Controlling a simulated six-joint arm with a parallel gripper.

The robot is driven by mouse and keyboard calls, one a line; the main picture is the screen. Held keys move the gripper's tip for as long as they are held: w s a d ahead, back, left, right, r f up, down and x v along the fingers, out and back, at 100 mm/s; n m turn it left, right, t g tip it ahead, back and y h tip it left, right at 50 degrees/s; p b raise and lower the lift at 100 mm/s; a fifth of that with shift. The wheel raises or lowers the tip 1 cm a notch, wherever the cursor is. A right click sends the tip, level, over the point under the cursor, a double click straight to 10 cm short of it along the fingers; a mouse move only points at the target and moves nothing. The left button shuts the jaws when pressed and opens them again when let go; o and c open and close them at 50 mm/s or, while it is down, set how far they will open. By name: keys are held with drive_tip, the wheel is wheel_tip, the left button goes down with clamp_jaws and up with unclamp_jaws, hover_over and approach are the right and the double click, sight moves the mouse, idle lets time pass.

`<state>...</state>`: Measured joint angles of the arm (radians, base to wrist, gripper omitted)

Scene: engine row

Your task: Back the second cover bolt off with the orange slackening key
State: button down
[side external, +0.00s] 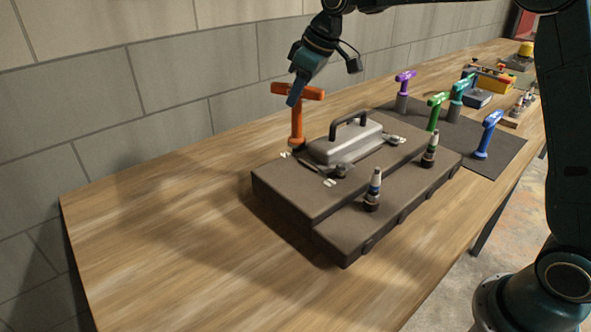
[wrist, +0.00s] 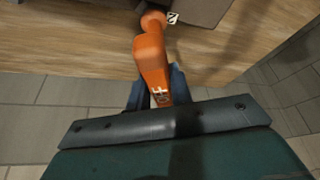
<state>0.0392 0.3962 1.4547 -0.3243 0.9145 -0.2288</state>
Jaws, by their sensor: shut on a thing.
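The orange slackening key (side external: 297,123) is a T-handled tool standing about upright. My gripper (side external: 296,93) is shut on its crossbar. In the wrist view the key (wrist: 151,62) runs away from between my fingers (wrist: 155,93). Its foot is at the back left corner of the dark engine block (side external: 300,197), beside a small white tag (wrist: 173,18). I cannot tell whether it sits on a bolt. The grey cover (side external: 347,146) with a black handle lies on the block. Fittings at its front corner (side external: 340,170) and right end (side external: 394,140) show; which bolt is second is unclear.
Purple (side external: 404,82), green (side external: 436,105), teal (side external: 457,96) and blue (side external: 487,135) keys stand on a dark mat (side external: 500,150) to the right. Two dark plugs (side external: 373,190) rise from the block's lower step. The wooden table is clear on the left; a block wall stands behind.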

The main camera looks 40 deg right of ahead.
drive_tip(key=shift+d+f+n+g+y, duration=0.1)
drive_tip(key=shift+n+g+y, duration=0.3)
drive_tip(key=shift+n, duration=1.1)
drive_tip(key=shift+s+m, duration=0.1)
drive_tip(key=shift+m, duration=0.2)
drive_tip(key=m+h, duration=0.1)
drive_tip(key=m, duration=0.2)
drive_tip(key=shift+t, duration=0.4)
drive_tip(key=m+h, duration=0.1)
drive_tip(key=m, duration=0.1)
drive_tip(key=m+h, duration=0.1)
drive_tip(key=m, duration=0.2)
drive_tip(key=shift+a+t, duration=0.2)
drive_tip(key=shift+t, duration=0.1)
drive_tip(key=m, duration=0.1)
drive_tip(key=m+h, duration=0.1)
drive_tip(key=m, duration=0.2)
drive_tip(key=shift+r+h, duration=0.25)
drive_tip(key=shift+h, duration=0.05)
drive_tip(key=shift+m+g+h, duration=0.6)
drive_tip(key=shift+m+h, duration=0.2)
drive_tip(key=shift+m, duration=1.5)
